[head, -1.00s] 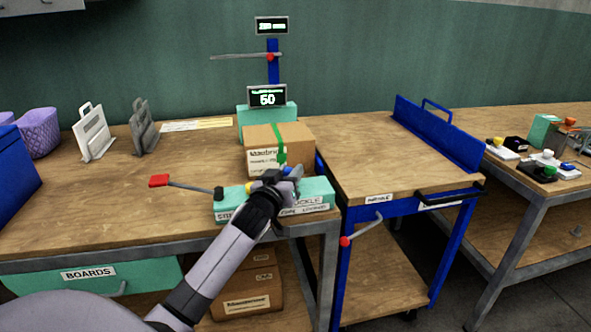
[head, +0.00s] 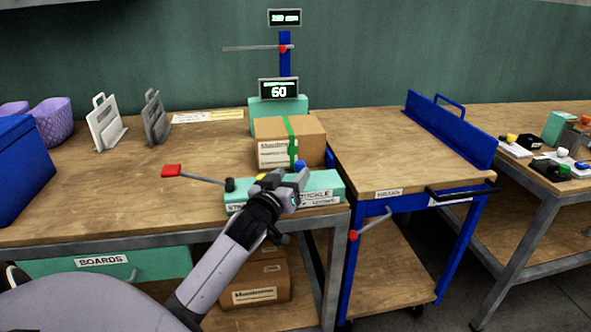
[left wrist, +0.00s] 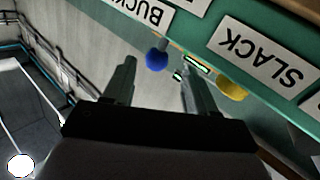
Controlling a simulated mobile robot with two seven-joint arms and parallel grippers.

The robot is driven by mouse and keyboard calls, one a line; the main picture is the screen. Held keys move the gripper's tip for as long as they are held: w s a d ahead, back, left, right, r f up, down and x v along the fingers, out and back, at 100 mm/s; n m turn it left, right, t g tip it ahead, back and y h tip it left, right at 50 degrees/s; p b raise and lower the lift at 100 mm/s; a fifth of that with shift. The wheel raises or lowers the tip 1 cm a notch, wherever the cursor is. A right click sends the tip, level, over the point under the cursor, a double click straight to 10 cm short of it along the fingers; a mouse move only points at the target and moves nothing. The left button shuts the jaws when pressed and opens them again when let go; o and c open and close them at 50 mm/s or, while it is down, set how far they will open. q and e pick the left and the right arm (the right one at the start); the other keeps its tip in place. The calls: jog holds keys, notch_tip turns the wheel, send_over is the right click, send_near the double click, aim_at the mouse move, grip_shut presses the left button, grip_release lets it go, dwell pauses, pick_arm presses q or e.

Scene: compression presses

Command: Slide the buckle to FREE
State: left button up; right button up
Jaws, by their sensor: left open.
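The teal console (head: 323,187) sits at the front right edge of the workbench. Its blue knob (head: 300,165) shows just behind my left gripper (head: 288,178). A yellow knob (head: 260,178) is to its left. In the left wrist view my left gripper (left wrist: 158,64) is open and empty, with the blue knob (left wrist: 156,60) in the gap between the fingertips; contact cannot be told. The yellow knob (left wrist: 233,90) sits below a "SLACK" label (left wrist: 262,52). No FREE mark is readable. My right gripper is not in view.
A strapped cardboard box (head: 290,142) stands right behind the console, below a display reading 60 (head: 278,90). A red-ended lever (head: 172,171) reaches out left of the console. A blue cart (head: 375,150) stands to the right. The bench's left middle is clear.

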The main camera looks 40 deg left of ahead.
pick_arm(q)
jog(key=shift+v, duration=1.15)
